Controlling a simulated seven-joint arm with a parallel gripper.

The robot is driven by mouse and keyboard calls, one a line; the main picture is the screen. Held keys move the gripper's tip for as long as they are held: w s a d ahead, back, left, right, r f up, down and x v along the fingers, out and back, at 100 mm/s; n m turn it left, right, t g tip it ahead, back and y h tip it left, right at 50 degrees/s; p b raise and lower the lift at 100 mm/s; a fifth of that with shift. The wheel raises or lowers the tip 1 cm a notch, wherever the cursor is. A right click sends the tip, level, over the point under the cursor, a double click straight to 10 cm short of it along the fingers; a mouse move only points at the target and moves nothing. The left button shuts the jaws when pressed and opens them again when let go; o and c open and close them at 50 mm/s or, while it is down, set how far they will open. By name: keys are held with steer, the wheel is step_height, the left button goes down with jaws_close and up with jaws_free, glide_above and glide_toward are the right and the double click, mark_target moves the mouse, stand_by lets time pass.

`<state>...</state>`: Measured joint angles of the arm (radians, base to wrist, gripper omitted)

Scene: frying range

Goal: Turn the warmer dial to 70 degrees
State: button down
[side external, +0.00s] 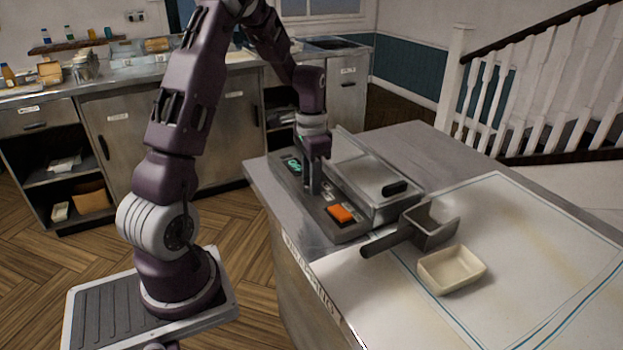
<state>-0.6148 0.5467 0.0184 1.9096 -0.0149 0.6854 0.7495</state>
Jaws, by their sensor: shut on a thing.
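The warmer (385,165) is a metal unit with a lidded box and a dark control strip along its left side. A small display with green characters (293,165) is on the far part of the strip; I cannot read its value. An orange switch (341,214) is on the near part. My gripper (313,190) points straight down onto the strip between the display and the switch. It is shut on the warmer dial, which is mostly hidden by the fingers, so its angle cannot be told.
A grey scoop or basket with a dark handle (432,226) lies right of the strip's near end. A cream dish (452,269) sits in front of it on a white mat (545,240). The mat's right side is clear. A back counter (180,85) holds bottles and containers.

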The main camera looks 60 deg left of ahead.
steer(key=n, duration=0.9)
steer(key=shift+n, duration=0.7)
steer(key=c, duration=0.9)
jaws_free()
steer(key=shift+r, duration=0.1)
step_height(320, 180, up, 7)
steer(key=shift+f, duration=0.1)
